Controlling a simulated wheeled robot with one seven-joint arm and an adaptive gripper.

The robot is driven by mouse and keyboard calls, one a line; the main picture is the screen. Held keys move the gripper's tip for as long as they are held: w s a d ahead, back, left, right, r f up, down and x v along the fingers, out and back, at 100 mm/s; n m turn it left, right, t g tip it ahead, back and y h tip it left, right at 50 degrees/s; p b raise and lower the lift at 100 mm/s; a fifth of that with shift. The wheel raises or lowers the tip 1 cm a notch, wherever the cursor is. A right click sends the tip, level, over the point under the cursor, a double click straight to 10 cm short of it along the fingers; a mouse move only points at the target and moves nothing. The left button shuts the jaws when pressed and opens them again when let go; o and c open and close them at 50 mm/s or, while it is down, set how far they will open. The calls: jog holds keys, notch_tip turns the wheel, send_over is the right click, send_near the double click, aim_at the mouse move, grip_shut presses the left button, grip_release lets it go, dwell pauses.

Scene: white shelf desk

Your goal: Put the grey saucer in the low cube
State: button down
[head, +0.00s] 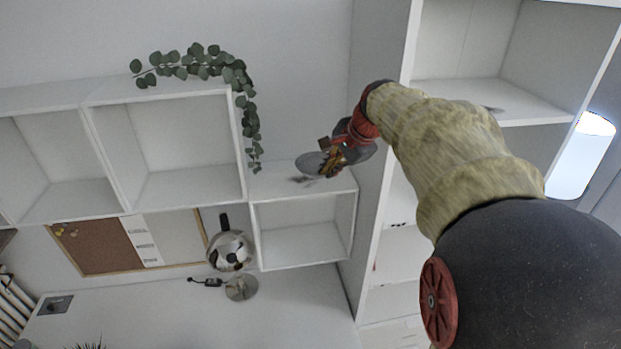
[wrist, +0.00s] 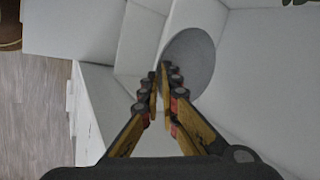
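The grey saucer (head: 309,164) is a thin disc, tilted, just above the top board of the low cube; a dark shadow lies on that board below it. My gripper (head: 330,160) is shut on the saucer's rim. In the wrist view the saucer (wrist: 192,60) extends beyond my nearly closed fingertips (wrist: 163,75). The low cube (head: 300,194) is a white open-fronted box at the right end of the wall cubes, set lower than its neighbours. Its inside looks empty in the head view.
Taller white cubes (head: 165,94) adjoin on the left, with a trailing plant (head: 240,78) on top. A tall white shelf (head: 395,130) stands close on the right. A metal kettle (head: 231,250), its base (head: 241,288) and a corkboard (head: 95,250) are below left.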

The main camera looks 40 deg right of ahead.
jog(key=w+d+f, duration=0.1)
jog(key=w, duration=0.1)
jog(key=w+d+f+p, duration=0.1)
jog(key=w, duration=0.1)
jog(key=w+d+f, duration=0.1)
jog(key=w, duration=0.2)
jog(key=shift+d+f, duration=0.25)
jog(key=shift+d, duration=0.1)
jog(key=p, duration=0.1)
send_near(317, 185)
jog(key=w, duration=0.2)
jog(key=shift+w+a+f, duration=0.15)
jog(key=shift+w+f, duration=0.3)
jog(key=shift+f, duration=0.15)
jog(key=f, duration=0.2)
jog(key=f+p, duration=0.1)
jog(key=shift+w+d+f, duration=0.1)
jog(key=shift+w+d, duration=0.15)
jog(key=shift+f, duration=0.2)
jog(key=c, duration=2.5)
grip_release()
jog(key=shift+f, duration=0.2)
jog(key=shift+c, duration=0.2)
jog(key=shift+o, duration=1.1)
jog(key=shift+r, duration=0.1)
